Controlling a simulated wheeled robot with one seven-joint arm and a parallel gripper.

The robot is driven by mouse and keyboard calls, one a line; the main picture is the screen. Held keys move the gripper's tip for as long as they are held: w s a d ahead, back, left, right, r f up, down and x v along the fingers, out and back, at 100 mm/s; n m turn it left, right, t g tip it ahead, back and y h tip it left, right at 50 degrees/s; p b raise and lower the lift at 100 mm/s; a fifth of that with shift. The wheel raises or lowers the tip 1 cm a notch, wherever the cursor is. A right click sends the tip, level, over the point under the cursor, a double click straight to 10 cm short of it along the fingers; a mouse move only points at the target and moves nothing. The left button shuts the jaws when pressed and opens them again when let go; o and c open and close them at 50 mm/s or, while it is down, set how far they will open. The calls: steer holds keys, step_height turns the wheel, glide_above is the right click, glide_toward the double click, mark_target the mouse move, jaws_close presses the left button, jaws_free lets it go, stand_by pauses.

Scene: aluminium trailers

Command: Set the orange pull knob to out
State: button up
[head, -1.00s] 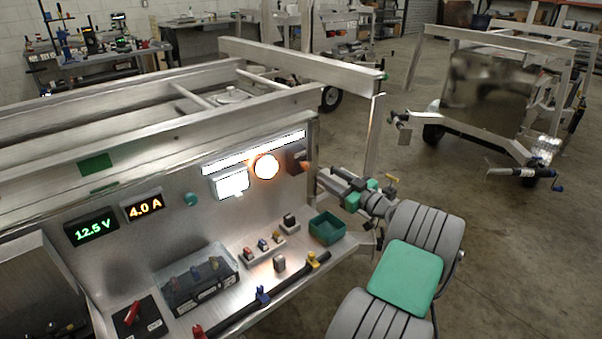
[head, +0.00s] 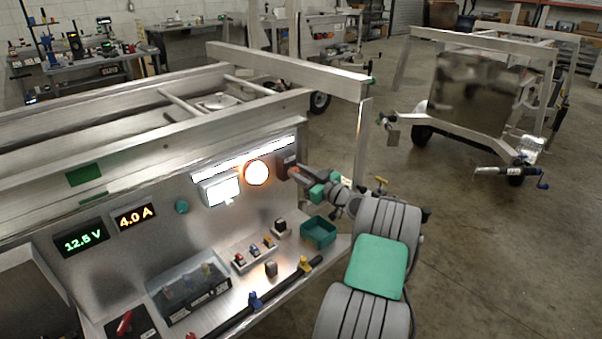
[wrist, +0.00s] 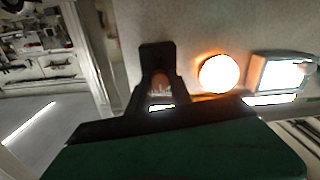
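The orange pull knob (wrist: 160,80) shows in the wrist view as a dim orange-brown shape against its dark plate (wrist: 157,52), just beyond my gripper (wrist: 160,104). In the head view the dark plate (head: 286,161) is at the right end of the upright panel, right of the round lit lamp. There my gripper (head: 298,173) reaches in from the right, its tip at or very near the knob. My gripper hides most of the knob in the head view. I cannot tell whether the fingers are around it, touching it, or apart.
The round lit lamp (head: 256,173) and a lit white box (head: 220,190) sit left of the knob. A teal tray (head: 318,232) and small switches (head: 253,251) are on the shelf below. A metal post (head: 363,140) stands behind my gripper.

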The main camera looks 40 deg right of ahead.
jaws_close()
stand_by(0.9)
